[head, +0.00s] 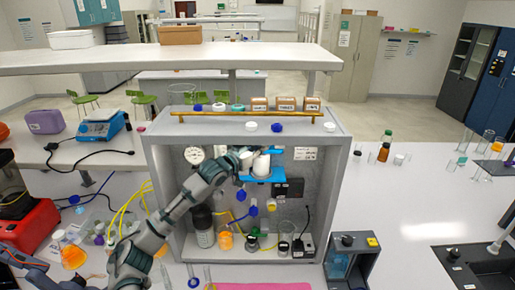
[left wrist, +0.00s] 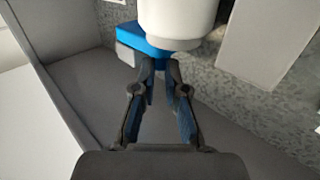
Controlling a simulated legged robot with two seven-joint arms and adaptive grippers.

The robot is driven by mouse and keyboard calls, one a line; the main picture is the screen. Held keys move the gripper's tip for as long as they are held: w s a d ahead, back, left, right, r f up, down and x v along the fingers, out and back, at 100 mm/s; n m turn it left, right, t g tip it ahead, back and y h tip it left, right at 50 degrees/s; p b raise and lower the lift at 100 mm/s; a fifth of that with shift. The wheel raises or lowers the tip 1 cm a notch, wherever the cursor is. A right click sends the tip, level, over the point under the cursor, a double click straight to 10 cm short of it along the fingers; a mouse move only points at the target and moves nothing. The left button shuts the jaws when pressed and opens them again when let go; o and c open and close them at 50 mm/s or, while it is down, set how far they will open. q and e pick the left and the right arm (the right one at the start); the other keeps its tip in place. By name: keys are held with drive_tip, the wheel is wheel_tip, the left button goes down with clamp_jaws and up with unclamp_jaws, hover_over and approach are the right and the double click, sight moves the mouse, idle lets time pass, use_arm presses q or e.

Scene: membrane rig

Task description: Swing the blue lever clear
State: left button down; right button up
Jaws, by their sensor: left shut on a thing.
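A white cylindrical housing (head: 262,162) is mounted inside the grey rig cabinet, with a blue part under it (head: 264,176). In the left wrist view the white housing (left wrist: 178,18) hangs over that blue part (left wrist: 140,40), which reaches down to my fingertips. My left gripper (head: 243,161) is at the housing's left side. In the left wrist view its fingertips (left wrist: 160,66) are closed together on a narrow blue end, which I take as the blue lever (left wrist: 158,62); the fingers hide most of it. My right gripper is not in view.
The cabinet (head: 163,190) surrounds the work space with side walls and a top. Below the housing are blue valve handles (head: 253,210), a dark bottle (head: 203,228) and glassware. A black box (head: 290,187) sits right of the housing. The right bench (head: 390,215) has clear room.

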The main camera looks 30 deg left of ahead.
use_arm(q)
drive_tip(key=shift+r, duration=0.25)
drive_tip(key=shift+d, duration=0.1)
drive_tip(key=shift+d, duration=0.1)
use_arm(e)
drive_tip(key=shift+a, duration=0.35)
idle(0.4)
